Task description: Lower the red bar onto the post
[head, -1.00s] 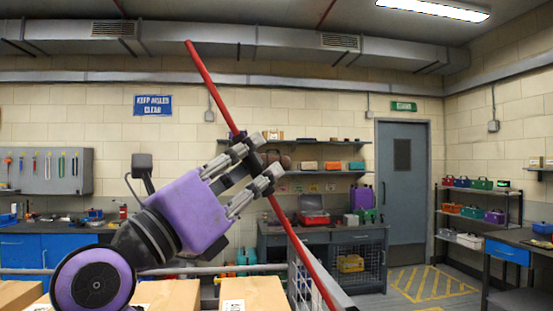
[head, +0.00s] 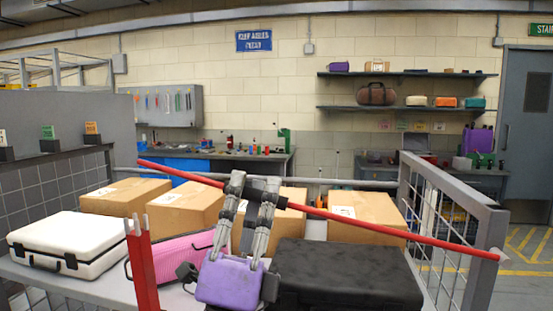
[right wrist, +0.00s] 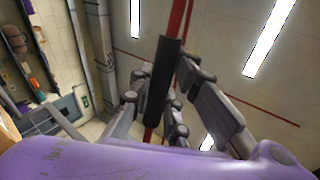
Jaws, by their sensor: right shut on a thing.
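The red bar (head: 345,218) slopes across the head view, its left end higher and its right end at the grey cage rail. My right gripper (head: 256,186) is shut on the dark grip section of the bar, left of its middle. The red post (head: 143,272) stands at the lower left, with pale-tipped prongs on top. The bar's left end shows above these prongs in the picture, apart from them. In the right wrist view, the fingers close around the dark grip (right wrist: 163,82), and red bar (right wrist: 177,18) extends beyond it. My left gripper is not in view.
Cardboard boxes (head: 180,214), a white case (head: 68,241), a pink case (head: 172,257) and a black case (head: 345,275) lie behind and below the bar. A grey mesh cage (head: 484,271) stands at the right. A tiled partition (head: 50,190) stands at the left.

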